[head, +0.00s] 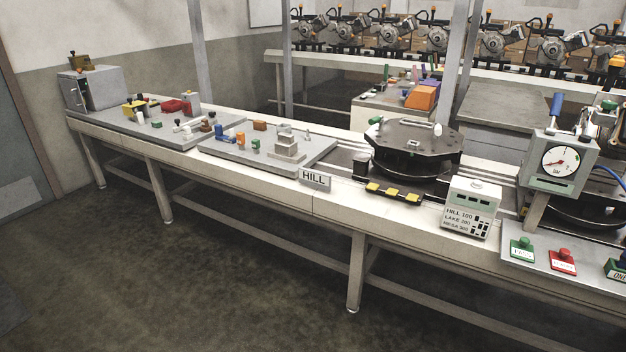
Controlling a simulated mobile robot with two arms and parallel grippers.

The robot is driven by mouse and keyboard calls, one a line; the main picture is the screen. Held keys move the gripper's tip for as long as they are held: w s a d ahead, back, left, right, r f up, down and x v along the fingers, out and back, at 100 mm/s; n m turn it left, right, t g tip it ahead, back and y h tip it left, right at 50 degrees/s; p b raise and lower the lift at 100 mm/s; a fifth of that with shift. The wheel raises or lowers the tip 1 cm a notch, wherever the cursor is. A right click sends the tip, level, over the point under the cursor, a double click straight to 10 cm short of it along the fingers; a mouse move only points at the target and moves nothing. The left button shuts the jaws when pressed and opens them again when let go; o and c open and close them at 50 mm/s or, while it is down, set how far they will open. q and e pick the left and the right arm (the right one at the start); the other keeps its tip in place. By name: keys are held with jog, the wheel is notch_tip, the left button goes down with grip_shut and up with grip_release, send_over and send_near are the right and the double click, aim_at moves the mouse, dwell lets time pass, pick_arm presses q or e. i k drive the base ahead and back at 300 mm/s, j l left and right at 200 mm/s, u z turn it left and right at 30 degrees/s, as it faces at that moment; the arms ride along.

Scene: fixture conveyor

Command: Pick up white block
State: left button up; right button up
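Neither of my grippers shows in the head view. A pale grey-white stepped block (287,148) stands on the nearer grey plate (222,150) on the long bench. Small whitish pieces (187,130) lie on the farther grey plate (110,117) to the left. They are too small for me to tell their exact shape. I cannot tell which of these is the white block.
Blue, orange and brown blocks (260,125) share the nearer plate. The floor in front is clear.

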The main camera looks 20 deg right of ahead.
aim_at(186, 136)
jog(key=i+j, duration=0.15)
jog(key=i, duration=0.5)
jog(key=i+j, duration=0.15)
jog(key=i, duration=0.5)
jog(key=i+j, duration=0.15)
jog(key=i, duration=0.55)
jog(key=i+j, duration=0.15)
jog(key=i, duration=0.5)
jog(key=l+z, duration=0.05)
